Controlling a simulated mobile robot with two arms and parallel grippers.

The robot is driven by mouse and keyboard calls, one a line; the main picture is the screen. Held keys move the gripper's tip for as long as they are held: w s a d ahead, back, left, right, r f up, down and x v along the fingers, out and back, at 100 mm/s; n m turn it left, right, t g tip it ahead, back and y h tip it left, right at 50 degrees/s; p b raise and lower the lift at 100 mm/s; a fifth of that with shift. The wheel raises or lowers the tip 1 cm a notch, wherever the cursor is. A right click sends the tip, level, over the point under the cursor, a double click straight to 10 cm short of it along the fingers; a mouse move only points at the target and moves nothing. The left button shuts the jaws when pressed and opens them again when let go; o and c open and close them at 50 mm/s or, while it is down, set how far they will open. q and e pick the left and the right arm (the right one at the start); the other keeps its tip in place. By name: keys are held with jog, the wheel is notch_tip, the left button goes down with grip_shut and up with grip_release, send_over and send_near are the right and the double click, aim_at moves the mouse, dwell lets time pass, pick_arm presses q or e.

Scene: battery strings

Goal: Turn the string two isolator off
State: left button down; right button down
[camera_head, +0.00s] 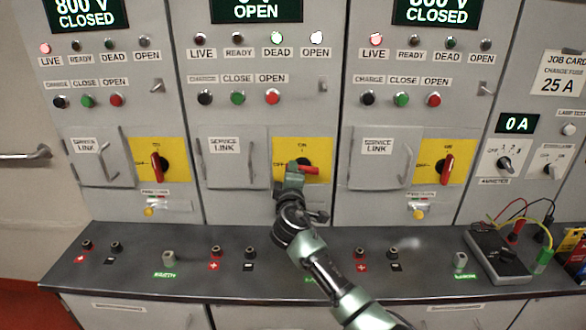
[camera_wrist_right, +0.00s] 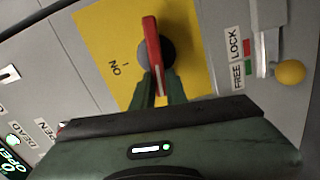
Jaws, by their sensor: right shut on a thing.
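The string two isolator is a red handle (camera_head: 309,170) on a black hub, on a yellow plate (camera_head: 316,147) in the middle panel. The handle lies roughly horizontal, across the direction of the ON mark above it. In the right wrist view the red handle (camera_wrist_right: 152,45) shows end-up, with ON to its left. My right gripper (camera_head: 293,172) is at the plate, its fingers shut on the handle's near end. The middle display (camera_head: 256,10) reads OPEN. My left gripper is not in view.
The left isolator (camera_head: 156,165) and right isolator (camera_head: 447,168) have upright handles. A service link door (camera_head: 238,170) with a bar handle is left of my gripper. A dark counter (camera_head: 190,275) with sockets lies below. A meter with leads (camera_head: 498,255) lies at its right.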

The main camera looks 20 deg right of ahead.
jog(key=shift+f+n, duration=0.3)
jog(key=shift+n, duration=0.6)
jog(key=shift+f, duration=0.1)
jog(key=c, duration=1.4)
grip_release()
jog(key=shift+c, duration=0.2)
jog(key=shift+a, duration=0.1)
jog(key=v, duration=0.7)
jog(key=shift+s+b, duration=0.4)
jog(key=shift+a, duration=0.1)
